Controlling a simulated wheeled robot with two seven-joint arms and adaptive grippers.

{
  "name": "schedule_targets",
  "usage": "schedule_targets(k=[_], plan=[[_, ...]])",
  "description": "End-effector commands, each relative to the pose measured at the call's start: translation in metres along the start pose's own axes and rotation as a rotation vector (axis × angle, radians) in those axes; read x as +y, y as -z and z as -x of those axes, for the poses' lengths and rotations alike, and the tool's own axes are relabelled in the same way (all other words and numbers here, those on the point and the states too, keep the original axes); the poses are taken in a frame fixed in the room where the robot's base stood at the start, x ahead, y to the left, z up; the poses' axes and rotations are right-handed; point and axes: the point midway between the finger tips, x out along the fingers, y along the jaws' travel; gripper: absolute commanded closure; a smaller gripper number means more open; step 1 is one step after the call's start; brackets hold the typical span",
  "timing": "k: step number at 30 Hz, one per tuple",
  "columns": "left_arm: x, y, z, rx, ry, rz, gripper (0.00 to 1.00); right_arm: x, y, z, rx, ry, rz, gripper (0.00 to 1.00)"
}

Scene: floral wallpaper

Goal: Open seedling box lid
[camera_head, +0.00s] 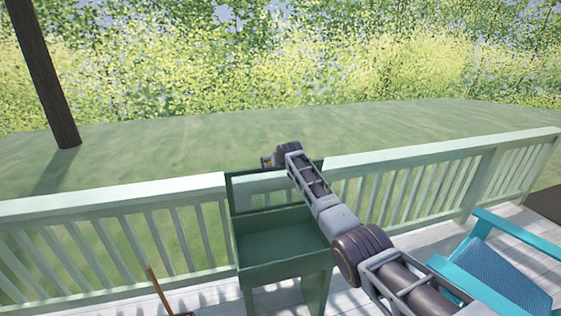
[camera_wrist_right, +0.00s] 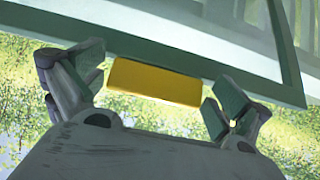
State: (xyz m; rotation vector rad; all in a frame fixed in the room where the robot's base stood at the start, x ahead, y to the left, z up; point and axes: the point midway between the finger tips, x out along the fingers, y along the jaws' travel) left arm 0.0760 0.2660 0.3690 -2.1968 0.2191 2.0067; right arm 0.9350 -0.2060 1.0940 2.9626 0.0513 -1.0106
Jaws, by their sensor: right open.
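The dark green seedling box (camera_head: 283,268) stands on legs at the railing in the head view, its inside showing and looking empty. Its framed lid (camera_head: 229,196) stands up at the back edge, with the railing visible through its pane. In the right wrist view the lid frame (camera_wrist_right: 230,80) crosses the top, with a yellow handle (camera_wrist_right: 155,82) on its edge. My right gripper (camera_head: 267,161) is at the lid's top edge. In the wrist view its fingers (camera_wrist_right: 157,83) are spread on either side of the handle. My left gripper is not in view.
A pale green railing (camera_head: 120,196) runs behind the box. A blue chair (camera_head: 505,270) stands at the right on the deck. A wooden stick or handle (camera_head: 157,288) rises left of the box. Grass and bushes lie beyond.

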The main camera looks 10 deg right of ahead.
Motion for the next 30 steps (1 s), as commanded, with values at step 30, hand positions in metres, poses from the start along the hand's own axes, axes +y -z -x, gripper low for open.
schedule_targets(k=[30], plan=[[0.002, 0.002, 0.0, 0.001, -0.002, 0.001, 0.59, 0.0, 0.0, 0.046, 0.001, -0.001, 0.0, 0.0]])
